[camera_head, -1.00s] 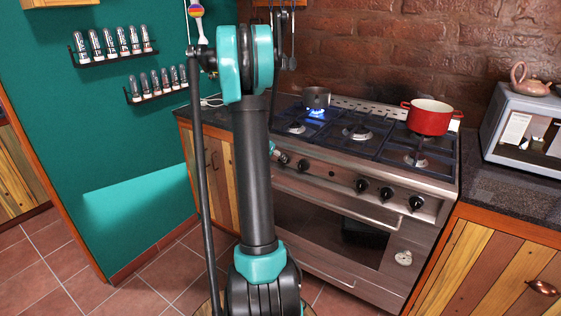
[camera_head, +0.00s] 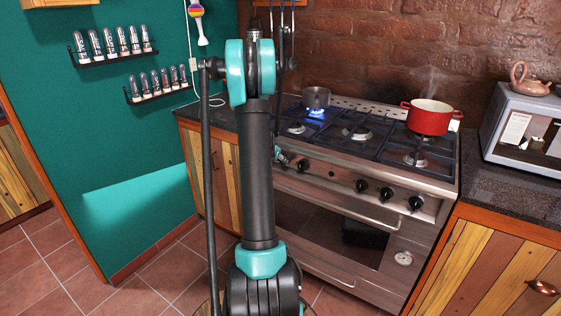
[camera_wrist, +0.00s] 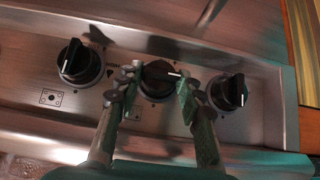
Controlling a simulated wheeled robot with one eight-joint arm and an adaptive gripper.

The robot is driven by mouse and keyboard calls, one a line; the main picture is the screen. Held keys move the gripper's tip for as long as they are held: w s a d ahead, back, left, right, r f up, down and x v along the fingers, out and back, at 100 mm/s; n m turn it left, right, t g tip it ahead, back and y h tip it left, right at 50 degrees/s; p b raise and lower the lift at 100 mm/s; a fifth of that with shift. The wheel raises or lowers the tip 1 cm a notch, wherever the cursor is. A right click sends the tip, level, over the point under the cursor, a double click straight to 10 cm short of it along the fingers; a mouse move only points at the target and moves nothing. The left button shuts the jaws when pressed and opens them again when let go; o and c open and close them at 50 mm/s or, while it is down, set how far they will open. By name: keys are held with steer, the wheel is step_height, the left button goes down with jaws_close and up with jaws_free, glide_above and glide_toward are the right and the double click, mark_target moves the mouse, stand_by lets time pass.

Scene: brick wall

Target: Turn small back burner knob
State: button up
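Three black stove knobs show in the wrist view: a left knob (camera_wrist: 80,62), a middle knob (camera_wrist: 158,72) and a right knob (camera_wrist: 229,92). The middle knob's white pointer lies nearly level, while the other two pointers stand near upright. My gripper (camera_wrist: 158,86) has one finger on each side of the middle knob, its tips against the knob's edges. In the head view my gripper (camera_head: 281,156) is at the left end of the stove panel, mostly hidden behind my arm. A blue flame (camera_head: 316,112) burns at the back left burner under a grey pot (camera_head: 316,97).
A red pot (camera_head: 429,118) with steam above it stands on the back right of the stove (camera_head: 360,135). Several other knobs (camera_head: 387,194) line the panel above the oven handle (camera_head: 340,212). A microwave (camera_head: 525,125) stands on the right counter. Floor tiles (camera_head: 160,270) at left are clear.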

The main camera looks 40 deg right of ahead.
steer(key=c, duration=0.5)
steer(key=shift+c, duration=0.2)
steer(key=shift+w, duration=0.1)
steer(key=shift+w+a+f+n+g+h, duration=0.1)
steer(key=shift+w+f+n+g+h, duration=0.1)
steer(key=shift+n+g+h, duration=1.1)
steer(key=shift+w+a+f+n+g+h, duration=0.15)
steer(key=shift+n+g+h, duration=0.7)
steer(key=shift+g, duration=0.85)
steer(key=shift+w+a+f+n+g+h, duration=0.1)
steer(key=shift+w+f+n+g+h, duration=0.15)
steer(key=shift+n+g+h, duration=0.95)
steer(key=shift+g, duration=0.3)
